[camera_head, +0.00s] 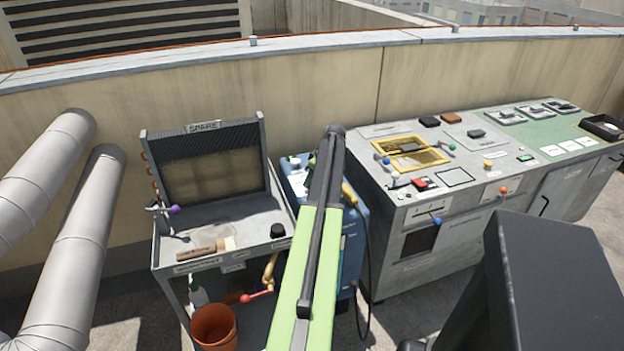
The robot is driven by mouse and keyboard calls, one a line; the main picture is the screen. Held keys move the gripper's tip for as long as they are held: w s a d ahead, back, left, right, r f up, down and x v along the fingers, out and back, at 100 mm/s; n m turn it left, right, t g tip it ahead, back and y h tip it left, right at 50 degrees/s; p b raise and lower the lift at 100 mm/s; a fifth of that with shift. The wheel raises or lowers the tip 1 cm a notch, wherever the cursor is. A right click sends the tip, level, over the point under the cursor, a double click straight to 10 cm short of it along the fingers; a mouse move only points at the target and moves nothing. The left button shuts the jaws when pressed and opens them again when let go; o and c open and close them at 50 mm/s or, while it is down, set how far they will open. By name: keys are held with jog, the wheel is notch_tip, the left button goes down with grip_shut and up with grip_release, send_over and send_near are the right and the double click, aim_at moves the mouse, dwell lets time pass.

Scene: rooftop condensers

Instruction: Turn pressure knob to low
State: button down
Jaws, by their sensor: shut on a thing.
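A blue machine (354,240) stands between the grey cart and the grey bench. My arm crosses in front of it and covers much of its top and front. A small pale round part (295,162) shows on its top left, too small to read. A black round knob-like piece (278,230) sits at the right front corner of the cart top. I cannot tell which part is the pressure knob, and no "low" mark is readable. My gripper's fingers do not show; my green and black arm hides the area around its far end.
The cart (204,249) holds a brush (207,249), a purple-ended lever (174,210) and an upright panel marked SPARE (205,165). An orange bucket (213,326) is below. The bench (385,283) carries several coloured knobs. White pipes (70,250) stand at left.

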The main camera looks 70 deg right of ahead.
jog(key=shift+n+y, duration=0.3)
jog(key=shift+n, duration=0.4)
jog(key=c, duration=0.9)
grip_release()
jog(key=shift+r, duration=0.1)
